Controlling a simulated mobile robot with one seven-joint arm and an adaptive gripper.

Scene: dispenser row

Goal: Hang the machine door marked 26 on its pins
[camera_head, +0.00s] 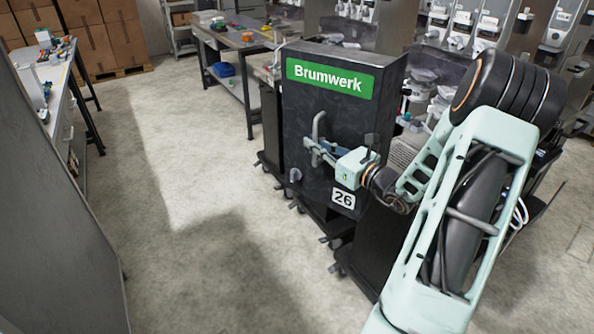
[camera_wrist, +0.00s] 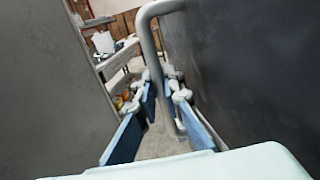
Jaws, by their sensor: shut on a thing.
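The dark machine door (camera_head: 300,110) bears a green "Brumwerk" sign (camera_head: 330,78) and a white label marked 26 (camera_head: 343,198). It stands upright in front of the machine row in the head view. Its grey bar handle (camera_head: 316,128) is on its front face. My gripper (camera_head: 318,150) is shut on this handle. In the wrist view the handle (camera_wrist: 147,35) passes down between the blue fingers of my gripper (camera_wrist: 162,90), with the dark door face (camera_wrist: 240,70) to the right. The pins are hidden, so I cannot tell whether the door sits on them.
Dispensing machines (camera_head: 475,40) stand in a row behind and right of the door. A workbench (camera_head: 235,40) is at the back, and another table (camera_head: 50,75) at left. A grey panel (camera_head: 50,220) fills the left edge. The concrete floor (camera_head: 190,190) between is clear.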

